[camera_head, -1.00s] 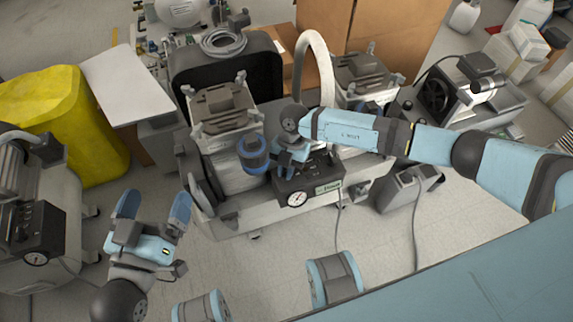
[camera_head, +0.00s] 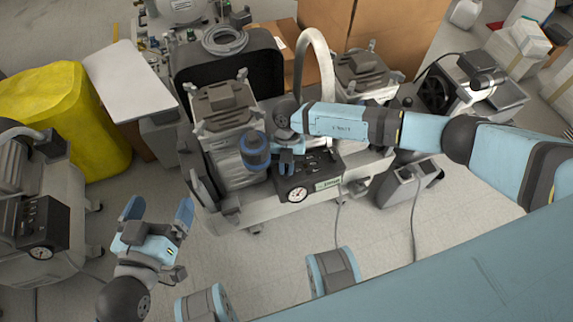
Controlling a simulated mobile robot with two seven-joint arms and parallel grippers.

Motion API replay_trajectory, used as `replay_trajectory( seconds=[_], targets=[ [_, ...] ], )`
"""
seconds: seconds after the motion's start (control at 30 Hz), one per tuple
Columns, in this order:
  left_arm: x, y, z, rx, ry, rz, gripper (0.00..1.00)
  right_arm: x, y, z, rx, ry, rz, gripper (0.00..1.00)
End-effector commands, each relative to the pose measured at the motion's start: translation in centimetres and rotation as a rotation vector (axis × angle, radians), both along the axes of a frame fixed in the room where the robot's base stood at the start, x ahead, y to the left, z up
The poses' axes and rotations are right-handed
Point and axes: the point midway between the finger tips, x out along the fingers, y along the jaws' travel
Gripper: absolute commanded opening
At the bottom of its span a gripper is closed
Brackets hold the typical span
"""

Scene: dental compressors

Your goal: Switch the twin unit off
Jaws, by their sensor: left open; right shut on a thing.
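The twin unit (camera_head: 222,222) stands in the middle, a grey compressor with two motor heads, one on the left (camera_head: 222,105) and one on the right (camera_head: 362,72). Its dark control panel (camera_head: 325,170) with a round white gauge (camera_head: 297,194) is on the front side. My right gripper (camera_head: 287,165) reaches in from the right and is at the panel's upper left, shut on a small part there. The gripper hides that part, and I cannot tell the switch position. My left gripper (camera_head: 158,212) is open and empty over the floor, left of the unit.
Another compressor (camera_head: 42,220) with its own panel and gauge stands at the left edge. A yellow bag (camera_head: 65,120) and cardboard boxes (camera_head: 400,35) are behind. A grey pedestal box (camera_head: 408,184) with a cable is right of the panel.

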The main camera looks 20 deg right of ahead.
Motion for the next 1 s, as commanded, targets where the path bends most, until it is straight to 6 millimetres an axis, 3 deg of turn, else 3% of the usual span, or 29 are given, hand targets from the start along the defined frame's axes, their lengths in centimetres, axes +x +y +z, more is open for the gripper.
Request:
replay_trajectory(
  seconds=[0.1,0.13,0.2,0.23,0.57,0.77,1.0],
  targets=[
    [0.0,0.0,0.0,0.0,-0.001,0.0,0.97,0.0,0.0,0.0,-0.001,0.0,-0.001,0.0],
    [0.0,0.0,0.0,-0.001,-0.002,0.0,0.97,0.0,0.0,0.0,-0.001,0.0,-0.001,0.21],
    [0.0,0.0,0.0,-0.001,-0.002,0.0,0.97,0.0,0.0,0.0,0.0,0.0,-0.001,0.37],
    [0.0,0.0,0.1,-0.001,-0.002,0.0,0.97,0.0,0.0,0.0,0.0,0.0,-0.001,0.39],
    [0.0,0.0,0.4,-0.001,-0.004,0.0,0.97,0.2,-0.1,0.4,0.0,-0.001,-0.001,0.39],
    [0.0,0.4,0.1,0.032,0.032,0.006,0.97,1.3,-0.4,3.6,0.002,-0.003,-0.002,0.39],
    [-1.5,1.9,-3.8,0.103,0.185,0.032,0.97,3.3,-1.2,8.7,-0.001,-0.003,-0.001,0.39]
  ],
)
